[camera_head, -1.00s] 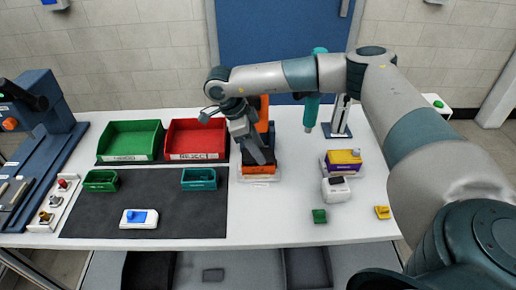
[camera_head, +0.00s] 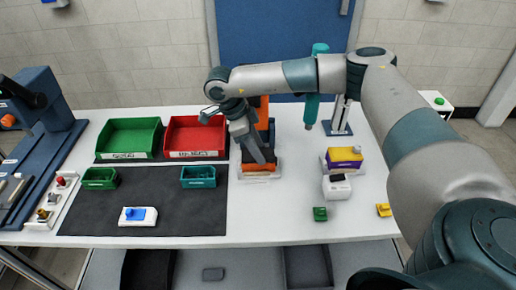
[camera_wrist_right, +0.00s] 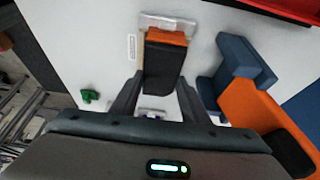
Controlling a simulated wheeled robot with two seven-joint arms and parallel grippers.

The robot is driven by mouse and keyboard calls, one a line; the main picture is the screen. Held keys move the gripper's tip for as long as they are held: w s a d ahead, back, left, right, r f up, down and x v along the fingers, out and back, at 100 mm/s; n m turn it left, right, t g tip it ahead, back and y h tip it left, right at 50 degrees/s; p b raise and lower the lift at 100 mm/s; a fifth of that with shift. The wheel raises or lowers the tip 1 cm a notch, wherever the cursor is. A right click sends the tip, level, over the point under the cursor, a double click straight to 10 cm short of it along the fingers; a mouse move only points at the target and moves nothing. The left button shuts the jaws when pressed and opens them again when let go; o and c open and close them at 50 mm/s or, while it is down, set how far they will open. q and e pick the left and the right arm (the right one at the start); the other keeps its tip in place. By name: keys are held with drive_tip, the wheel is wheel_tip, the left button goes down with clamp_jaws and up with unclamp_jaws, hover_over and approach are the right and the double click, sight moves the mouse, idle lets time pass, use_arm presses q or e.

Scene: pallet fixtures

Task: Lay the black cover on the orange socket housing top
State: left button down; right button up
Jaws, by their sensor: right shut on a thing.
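The orange socket housing (camera_head: 259,168) sits on a pale fixture plate on the white table, partly hidden by my right gripper (camera_head: 266,160) just above it. In the right wrist view, the black cover (camera_wrist_right: 163,68) lies between the two fingers of my right gripper (camera_wrist_right: 158,98), which is shut on it. The orange end of the housing (camera_wrist_right: 166,37) shows beyond the cover. The cover overlaps the housing in this view; whether they touch I cannot tell. My left gripper is not in view.
A blue and orange press (camera_head: 263,110) stands close behind the housing. Green (camera_head: 130,138) and red (camera_head: 195,137) bins are to the left. A purple and yellow block (camera_head: 344,158) and a white device (camera_head: 336,187) are to the right.

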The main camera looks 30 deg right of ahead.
drive_tip(key=o, duration=1.1)
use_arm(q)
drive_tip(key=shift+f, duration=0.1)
use_arm(e)
drive_tip(key=shift+a, duration=0.1)
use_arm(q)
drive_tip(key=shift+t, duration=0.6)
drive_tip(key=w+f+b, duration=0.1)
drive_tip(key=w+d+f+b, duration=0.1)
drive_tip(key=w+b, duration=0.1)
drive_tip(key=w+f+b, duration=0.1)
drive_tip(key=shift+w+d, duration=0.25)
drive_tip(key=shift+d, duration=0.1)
use_arm(e)
drive_tip(key=v, duration=1.7)
drive_tip(key=shift+r, duration=0.2)
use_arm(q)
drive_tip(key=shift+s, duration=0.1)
